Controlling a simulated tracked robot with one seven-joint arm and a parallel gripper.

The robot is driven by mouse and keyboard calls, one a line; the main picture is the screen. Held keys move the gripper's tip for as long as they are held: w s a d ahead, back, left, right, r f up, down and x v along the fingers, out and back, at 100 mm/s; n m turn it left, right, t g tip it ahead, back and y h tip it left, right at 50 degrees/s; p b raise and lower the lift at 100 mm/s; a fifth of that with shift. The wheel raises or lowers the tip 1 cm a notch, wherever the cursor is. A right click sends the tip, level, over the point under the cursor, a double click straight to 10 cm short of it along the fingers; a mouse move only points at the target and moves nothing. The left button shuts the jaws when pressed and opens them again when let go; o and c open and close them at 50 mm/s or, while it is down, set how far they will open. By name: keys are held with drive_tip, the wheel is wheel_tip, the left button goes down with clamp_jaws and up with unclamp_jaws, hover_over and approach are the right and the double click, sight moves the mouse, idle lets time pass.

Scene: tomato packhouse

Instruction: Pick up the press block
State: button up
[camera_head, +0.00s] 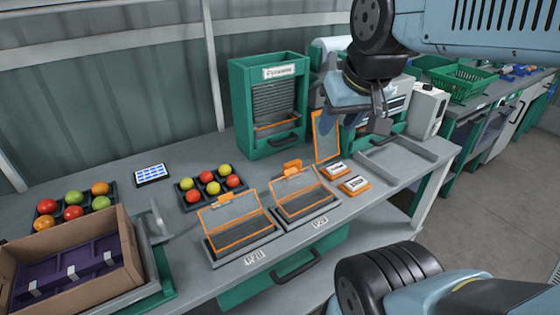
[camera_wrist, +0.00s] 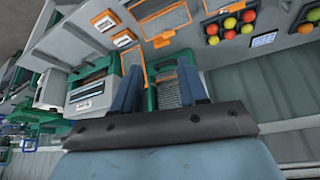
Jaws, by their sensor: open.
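No object is plainly marked as the press block, and I cannot tell for sure which one it is. A grey piece with an upright plate (camera_head: 160,222) stands on the bench between the cardboard box and the tomatoes. Two small orange-edged blocks with white tops, a back one (camera_head: 334,170) and a front one (camera_head: 355,185), lie right of the clear-lidded trays; they also show at the upper left of the wrist view (camera_wrist: 123,39). My gripper (camera_head: 367,118) hangs above the back of the bench, right of the green cabinet. In the wrist view its blue fingers (camera_wrist: 158,88) are apart, with nothing held between them.
Two orange-framed lidded trays (camera_head: 238,244) (camera_head: 307,208) sit at the bench front. A green shuttered cabinet (camera_head: 268,150) stands behind. Tomato trays (camera_head: 190,207) and a cardboard box (camera_head: 122,232) are left. An orange-framed panel (camera_head: 326,135) stands upright near my gripper.

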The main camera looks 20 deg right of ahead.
drive_tip(key=shift+w+d, duration=0.1)
drive_tip(key=shift+d, duration=0.2)
drive_tip(key=shift+o, duration=0.4)
drive_tip(key=shift+o, duration=1.6)
drive_tip(key=shift+w, duration=0.45)
drive_tip(key=o, duration=0.6)
drive_tip(key=shift+n+g, duration=0.3)
drive_tip(key=shift+g, duration=0.4)
drive_tip(key=w, duration=0.2)
drive_tip(key=w+f, duration=0.1)
drive_tip(key=w, duration=0.4)
drive_tip(key=shift+d+f, duration=0.1)
drive_tip(key=shift+f, duration=0.05)
drive_tip(key=shift+o, duration=0.2)
drive_tip(key=w+f+n+g, duration=0.1)
drive_tip(key=w+f, duration=0.2)
drive_tip(key=w, duration=0.4)
drive_tip(key=shift+w+f+g, duration=0.3)
drive_tip(key=shift+w+f, duration=0.05)
drive_tip(key=shift+w, duration=0.05)
drive_tip(key=n+g, duration=0.2)
drive_tip(key=g, duration=0.1)
approach(292, 162)
drive_tip(key=f, duration=1.2)
drive_tip(key=shift+s+f, duration=0.25)
drive_tip(key=shift+f, duration=0.1)
